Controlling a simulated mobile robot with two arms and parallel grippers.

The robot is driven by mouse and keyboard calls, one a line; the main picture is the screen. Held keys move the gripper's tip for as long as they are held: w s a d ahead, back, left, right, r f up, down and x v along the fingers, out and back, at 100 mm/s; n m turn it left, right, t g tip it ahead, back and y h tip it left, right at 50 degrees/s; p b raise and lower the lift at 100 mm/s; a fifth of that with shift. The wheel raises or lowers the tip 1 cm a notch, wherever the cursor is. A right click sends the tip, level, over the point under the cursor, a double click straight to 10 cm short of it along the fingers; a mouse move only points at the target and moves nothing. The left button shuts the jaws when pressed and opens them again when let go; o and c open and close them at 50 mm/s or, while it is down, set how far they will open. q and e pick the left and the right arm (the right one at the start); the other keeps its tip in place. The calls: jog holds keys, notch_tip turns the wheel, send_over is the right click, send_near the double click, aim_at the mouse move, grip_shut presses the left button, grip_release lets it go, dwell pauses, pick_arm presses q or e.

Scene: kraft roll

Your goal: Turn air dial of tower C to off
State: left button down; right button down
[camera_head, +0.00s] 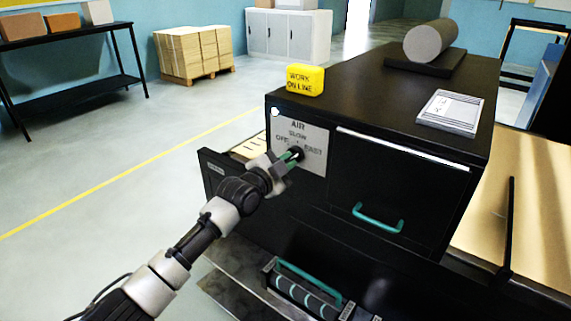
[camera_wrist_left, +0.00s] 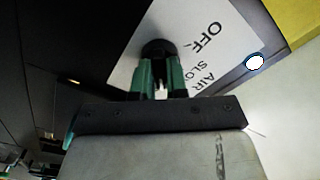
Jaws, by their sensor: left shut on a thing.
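The air dial (camera_head: 297,152) is a small dark round knob on a white label plate (camera_head: 314,139) on the front of the black cabinet. The plate reads AIR, SLOW, OFF and FAST. My left gripper (camera_head: 291,155) reaches it from the left and is shut on the dial. In the left wrist view the dark dial (camera_wrist_left: 156,50) sits between the green fingertips of my left gripper (camera_wrist_left: 158,68), with OFF and SLOW printed beside it. The dial's pointer is hidden, so its setting cannot be told. My right gripper is not in view.
A yellow WORK ONLINE block (camera_head: 305,79), a white pad (camera_head: 450,112) and a grey roll (camera_head: 430,40) lie on the cabinet top. A drawer with a teal handle (camera_head: 378,218) is right of the dial. A rack with a teal bar (camera_head: 308,280) sits below. Open floor lies left.

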pick_arm(q)
jog(key=n, duration=0.2)
jog(key=shift+f+n+b, duration=0.15)
jog(key=shift+n+b, duration=0.25)
jog(key=n, duration=0.2)
jog(key=shift+d+n, duration=0.1)
jog(key=shift+n, duration=0.3)
jog(key=n, duration=0.5)
jog(key=shift+s+b, duration=0.1)
jog(key=shift+b, duration=0.25)
jog(key=n+p, duration=0.2)
jog(key=n, duration=0.8)
jog(key=shift+d+n, duration=0.1)
jog(key=shift+n, duration=0.6)
jog(key=c, duration=1.1)
grip_release()
jog(key=shift+c, duration=0.2)
jog(key=shift+s, duration=0.1)
